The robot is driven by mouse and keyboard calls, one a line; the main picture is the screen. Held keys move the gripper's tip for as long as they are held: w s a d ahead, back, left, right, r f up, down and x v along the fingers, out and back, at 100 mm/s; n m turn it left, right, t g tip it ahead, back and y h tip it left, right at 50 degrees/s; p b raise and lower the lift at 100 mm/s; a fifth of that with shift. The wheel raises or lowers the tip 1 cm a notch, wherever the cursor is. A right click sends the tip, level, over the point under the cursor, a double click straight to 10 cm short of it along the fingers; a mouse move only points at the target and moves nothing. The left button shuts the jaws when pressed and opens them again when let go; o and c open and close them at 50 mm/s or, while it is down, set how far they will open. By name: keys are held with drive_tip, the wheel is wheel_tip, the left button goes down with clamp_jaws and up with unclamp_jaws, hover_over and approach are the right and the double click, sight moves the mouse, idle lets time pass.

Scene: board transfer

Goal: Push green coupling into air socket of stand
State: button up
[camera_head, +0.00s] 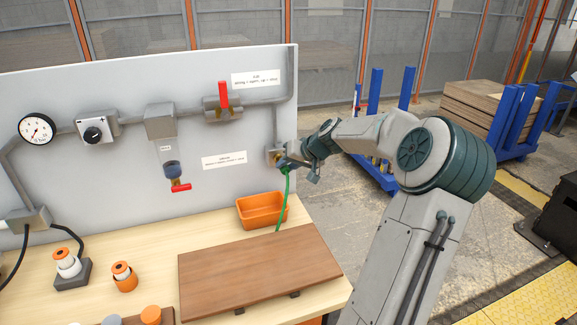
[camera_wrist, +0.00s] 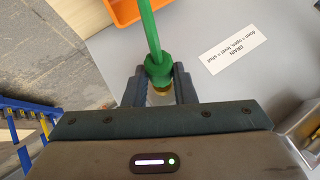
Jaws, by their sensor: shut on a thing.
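The green coupling (camera_wrist: 158,70) sits between the two fingers of my gripper (camera_wrist: 160,78) in the wrist view, with a green hose (camera_wrist: 150,28) running from it. A brass-coloured end (camera_wrist: 162,92) shows just below the coupling. The green hose (camera_head: 285,195) hangs down from the gripper there. The coupling is mostly hidden by the gripper in the head view. I cannot tell whether it is seated in the socket.
An orange bin (camera_head: 258,222) stands on the bench below the gripper, beside the hose. A brown board (camera_head: 255,275) lies on the bench front. The grey stand panel (camera_head: 130,175) carries a gauge (camera_head: 36,129), a red-handled valve (camera_head: 223,97) and a filter bowl (camera_head: 172,168).

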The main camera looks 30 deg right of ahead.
drive_tip(key=shift+w+d, duration=0.15)
drive_tip(key=shift+w, duration=0.55)
drive_tip(key=o, duration=1.1)
drive_tip(key=shift+c, duration=0.2)
drive_tip(key=shift+s, duration=0.1)
drive_tip(key=b+v, duration=0.1)
drive_tip(key=v, duration=1.2)
drive_tip(key=shift+s+r+b, duration=0.2)
drive_tip(key=shift+r+b, duration=0.15)
drive_tip(key=shift+b, duration=0.05)
drive_tip(key=shift+d, duration=0.1)
